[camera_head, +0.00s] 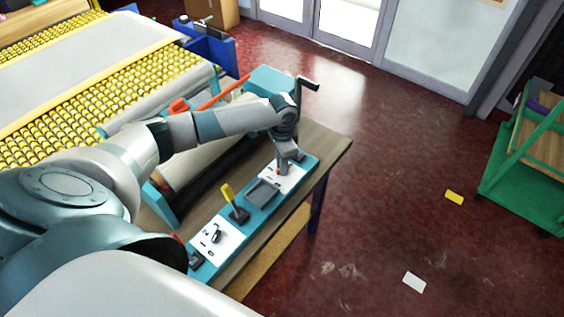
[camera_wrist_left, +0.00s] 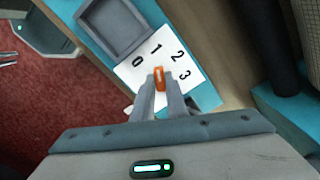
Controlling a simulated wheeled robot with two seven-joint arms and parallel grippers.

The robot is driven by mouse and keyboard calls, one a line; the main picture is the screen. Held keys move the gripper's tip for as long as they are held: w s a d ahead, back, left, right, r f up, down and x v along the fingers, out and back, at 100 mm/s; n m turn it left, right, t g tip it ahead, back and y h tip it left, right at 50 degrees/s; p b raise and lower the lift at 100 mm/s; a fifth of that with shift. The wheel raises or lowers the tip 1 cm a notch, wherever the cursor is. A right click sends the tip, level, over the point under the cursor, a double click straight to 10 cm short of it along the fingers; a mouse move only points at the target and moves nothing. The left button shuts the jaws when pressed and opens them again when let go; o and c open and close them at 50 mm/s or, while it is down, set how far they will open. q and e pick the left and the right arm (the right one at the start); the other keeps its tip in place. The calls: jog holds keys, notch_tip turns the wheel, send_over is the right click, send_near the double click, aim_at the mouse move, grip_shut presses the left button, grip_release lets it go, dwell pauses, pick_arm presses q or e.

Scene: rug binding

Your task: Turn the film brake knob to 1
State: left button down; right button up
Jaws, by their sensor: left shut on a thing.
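The orange knob (camera_wrist_left: 159,80) sits on a white dial plate (camera_wrist_left: 190,72) marked 0, 1, 2 and 3 in the left wrist view. Its pale line points up the picture, roughly at the 1. My left gripper (camera_wrist_left: 161,92) is shut on the knob, with one finger on each side. In the head view my left gripper (camera_head: 287,164) reaches down onto the far end of the blue control panel (camera_head: 228,222), hiding most of the knob and dial. My right gripper is not in view.
The yellow roller conveyor (camera_head: 70,110) lies to the left. The red floor at the right is mostly clear.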

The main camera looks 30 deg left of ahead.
pick_arm(q)
jog(key=shift+w, duration=0.1)
jog(key=c, duration=1.8)
grip_release()
jog(key=shift+o, duration=0.2)
jog(key=shift+r, duration=0.1)
notch_tip(320, 180, up, 17)
jog(key=b, duration=0.5)
jog(key=shift+r, duration=0.15)
